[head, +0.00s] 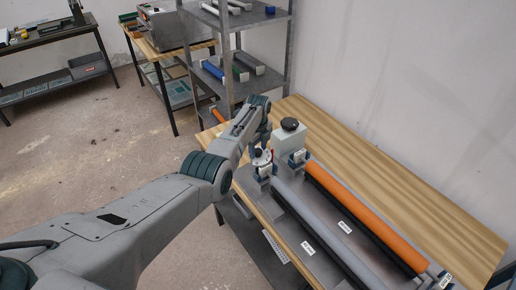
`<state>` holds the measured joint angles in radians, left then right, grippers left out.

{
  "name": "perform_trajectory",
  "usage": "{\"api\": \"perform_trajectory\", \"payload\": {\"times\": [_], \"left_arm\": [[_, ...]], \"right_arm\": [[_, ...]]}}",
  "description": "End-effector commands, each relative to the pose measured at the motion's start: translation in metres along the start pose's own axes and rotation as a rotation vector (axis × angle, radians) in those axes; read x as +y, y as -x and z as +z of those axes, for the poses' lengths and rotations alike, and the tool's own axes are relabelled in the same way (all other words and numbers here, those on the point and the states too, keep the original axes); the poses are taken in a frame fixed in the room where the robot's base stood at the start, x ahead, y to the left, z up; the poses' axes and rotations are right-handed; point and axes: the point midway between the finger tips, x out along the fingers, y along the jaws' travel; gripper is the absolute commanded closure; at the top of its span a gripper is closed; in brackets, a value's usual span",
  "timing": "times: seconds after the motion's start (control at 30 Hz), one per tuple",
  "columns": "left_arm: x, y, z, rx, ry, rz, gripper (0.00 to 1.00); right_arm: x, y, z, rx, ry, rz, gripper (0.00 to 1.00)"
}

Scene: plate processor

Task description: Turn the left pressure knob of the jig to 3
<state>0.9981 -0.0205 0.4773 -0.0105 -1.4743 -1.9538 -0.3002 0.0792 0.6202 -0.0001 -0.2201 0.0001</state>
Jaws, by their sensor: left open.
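The jig (320,232) lies on the wooden table and carries a grey roller (315,222) and an orange roller (350,205). At its far left end, a small round dial-like part (261,159) with a bit of red sits at the end of the grey roller; it looks like the left pressure knob. A similar fitting (297,158) stands at the end of the orange roller. My left gripper (262,148) points down right above the left knob and is open. Its fingers partly hide the knob, so contact and the setting cannot be read. My right gripper is out of view.
A pale box with a black round top (290,124) stands close behind the gripper. A grey metal shelf (228,75) with rollers rises behind the table's far end. The table's right side (400,190) is bare. Workbenches (165,48) stand farther back.

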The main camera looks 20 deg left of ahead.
Motion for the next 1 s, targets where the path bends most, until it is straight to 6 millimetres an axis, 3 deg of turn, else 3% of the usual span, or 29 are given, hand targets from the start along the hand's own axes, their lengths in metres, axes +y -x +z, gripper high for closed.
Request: {"api": "perform_trajectory", "payload": {"times": [0.27, 0.7, 1.0], "left_arm": [[-0.001, 0.011, 0.001, -0.001, 0.0, -0.002, 0.48], [-0.001, 0.086, 0.0, -0.002, 0.0, -0.003, 0.48], [0.0, 0.108, 0.0, 0.0, 0.0, 0.001, 0.48]], "right_arm": [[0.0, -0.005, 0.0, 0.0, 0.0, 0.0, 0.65], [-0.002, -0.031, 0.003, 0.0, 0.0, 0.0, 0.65], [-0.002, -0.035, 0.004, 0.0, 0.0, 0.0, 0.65]]}}
